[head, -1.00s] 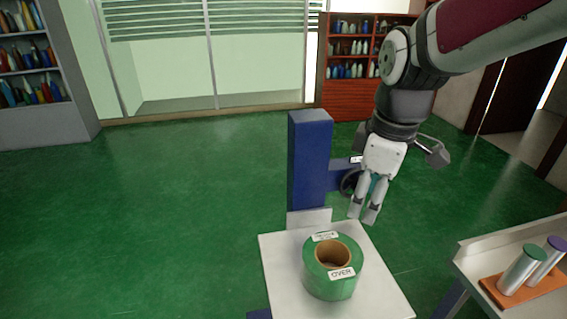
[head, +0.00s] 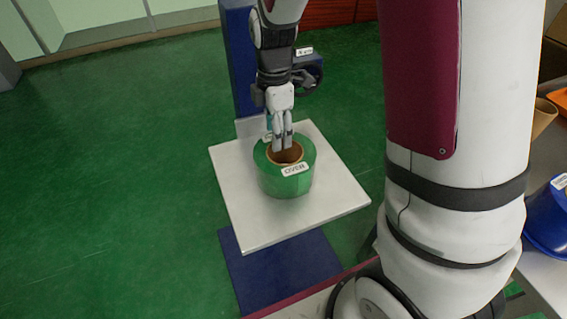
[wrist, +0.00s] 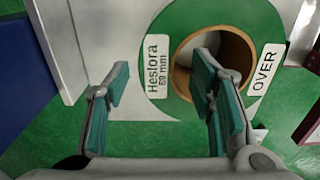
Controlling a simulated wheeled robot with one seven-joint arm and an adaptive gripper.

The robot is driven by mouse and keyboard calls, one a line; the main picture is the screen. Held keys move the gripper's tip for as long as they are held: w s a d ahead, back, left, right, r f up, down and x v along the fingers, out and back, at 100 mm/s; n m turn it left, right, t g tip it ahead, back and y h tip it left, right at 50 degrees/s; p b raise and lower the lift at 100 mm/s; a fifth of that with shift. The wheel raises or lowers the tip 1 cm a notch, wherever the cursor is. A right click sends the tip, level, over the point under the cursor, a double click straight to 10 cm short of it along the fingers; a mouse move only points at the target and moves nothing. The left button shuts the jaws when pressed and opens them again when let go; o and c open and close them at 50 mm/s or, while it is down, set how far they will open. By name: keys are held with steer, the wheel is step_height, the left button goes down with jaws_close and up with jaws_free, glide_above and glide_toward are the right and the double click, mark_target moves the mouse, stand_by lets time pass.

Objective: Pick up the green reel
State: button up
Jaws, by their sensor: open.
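The green reel (head: 270,182) lies flat on a white square plate (head: 330,208), its brown core (wrist: 240,50) facing up. One label reads OVER, another Hestora 68 mm. My gripper (head: 283,147) is open and points down at the reel's far side. In the wrist view, my gripper (wrist: 163,72) has its right finger over the core hole and its left finger by the reel's outer left edge. The Hestora label shows between them. Nothing is held. How far the fingertips reach down beside the reel wall is hard to tell.
A blue post (head: 238,60) with a dark handwheel (head: 310,80) stands just behind the plate. A blue container (head: 548,220) is at the right edge, partly hidden by my arm. Green floor (head: 100,180) to the left is clear.

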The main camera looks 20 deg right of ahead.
steer(key=shift+f+b, duration=0.45)
steer(key=shift+f, duration=2.7)
steer(key=shift+r, duration=0.1)
jaws_close()
